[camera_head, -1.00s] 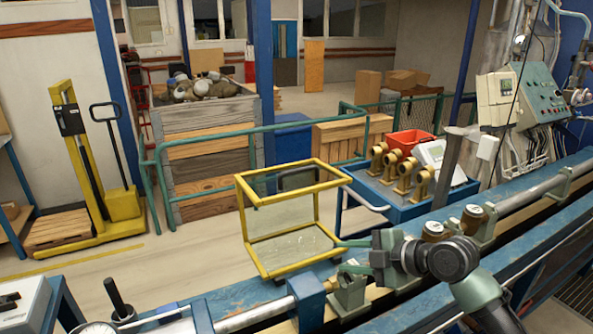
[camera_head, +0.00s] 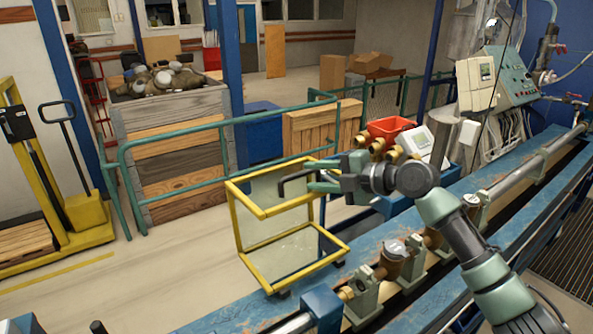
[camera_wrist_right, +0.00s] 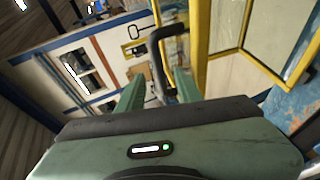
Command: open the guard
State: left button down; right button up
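My right gripper (camera_head: 313,181) is at this handle, coming from the right. In the right wrist view the black handle (camera_wrist_right: 153,50) reaches between the two green fingers of the gripper (camera_wrist_right: 160,78), which stand apart. Gaps seem to show beside the handle; contact cannot be told. The guard's yellow frame (camera_wrist_right: 201,50) is just right of the fingers. My left gripper is not in view.
The blue bench (camera_head: 405,300) with brass meters (camera_head: 395,255) and a pipe runs diagonally below my right arm. A red bin (camera_head: 388,128) and brass parts stand behind the arm. A green railing (camera_head: 180,188) and wooden crate are behind the guard.

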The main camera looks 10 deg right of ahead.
aim_at(302, 176)
jog(key=p+x, duration=0.1)
jog(key=x, duration=0.4)
jog(key=shift+p, duration=0.4)
jog(key=shift+w+a, duration=0.1)
grip_shut()
jog(key=shift+f, duration=0.2)
dwell(0.7)
